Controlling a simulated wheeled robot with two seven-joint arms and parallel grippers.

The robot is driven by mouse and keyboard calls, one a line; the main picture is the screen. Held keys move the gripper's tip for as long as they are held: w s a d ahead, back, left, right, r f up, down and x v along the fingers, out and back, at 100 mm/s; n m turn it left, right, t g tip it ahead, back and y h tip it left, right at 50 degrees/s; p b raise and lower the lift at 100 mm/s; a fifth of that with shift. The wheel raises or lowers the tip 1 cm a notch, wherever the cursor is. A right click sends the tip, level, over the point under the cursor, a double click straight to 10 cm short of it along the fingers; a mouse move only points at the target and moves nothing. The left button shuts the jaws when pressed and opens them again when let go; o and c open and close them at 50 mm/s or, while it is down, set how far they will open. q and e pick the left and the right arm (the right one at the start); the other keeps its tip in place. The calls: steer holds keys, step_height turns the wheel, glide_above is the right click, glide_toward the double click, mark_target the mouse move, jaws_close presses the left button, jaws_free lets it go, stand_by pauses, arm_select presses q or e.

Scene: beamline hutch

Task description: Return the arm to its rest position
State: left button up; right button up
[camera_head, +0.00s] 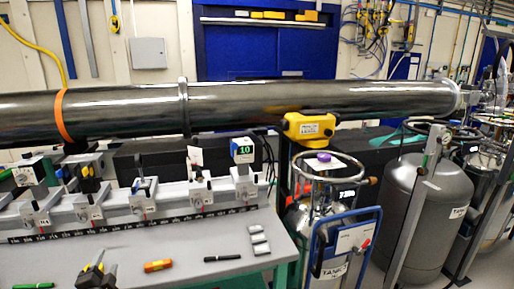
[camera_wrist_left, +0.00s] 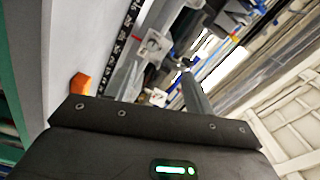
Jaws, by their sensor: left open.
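My left gripper (camera_head: 98,268) shows at the bottom left of the head view, over the front part of the grey bench (camera_head: 190,250). Its dark and yellow fingers are open, with nothing seen between them. It is apart from the orange cylinder (camera_head: 158,266), which lies to its right on the bench. The rest of the left arm is out of the head view. In the left wrist view, the dark gripper body with a green light fills the bottom, and an orange object (camera_wrist_left: 80,87) shows beyond its edge. My right gripper is not in view.
A rail with several clamp holders (camera_head: 143,203) and a black scale strip runs along the back of the bench. A long metal tube (camera_head: 320,100) crosses above. Tanks (camera_head: 425,205) stand beyond the bench.

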arm_select(q)
steer(key=s+d+f+n+g+h, duration=0.4)
steer(key=s+d+f+g, duration=0.3)
steer(key=s+d+f, duration=0.7)
steer(key=s+d+n+g+h, duration=0.1)
steer(key=s+d+n+g, duration=0.3)
steer(key=s, duration=0.6)
steer(key=s+d+n+g+h, duration=0.1)
steer(key=s+d+g, duration=0.2)
steer(key=s+d, duration=0.55)
steer(key=s+a+f, duration=0.1)
steer(key=s+f, duration=0.1)
steer(key=f, duration=1.2)
steer(key=s+a+f, duration=0.1)
steer(key=s+f, duration=0.1)
steer(key=f, duration=1.1)
steer(key=s+a+f+m+g, duration=0.1)
steer(key=s+a+f+g, duration=0.1)
steer(key=s+f, duration=1.3)
steer(key=shift+s+a, duration=0.3)
steer(key=shift+a, duration=0.3)
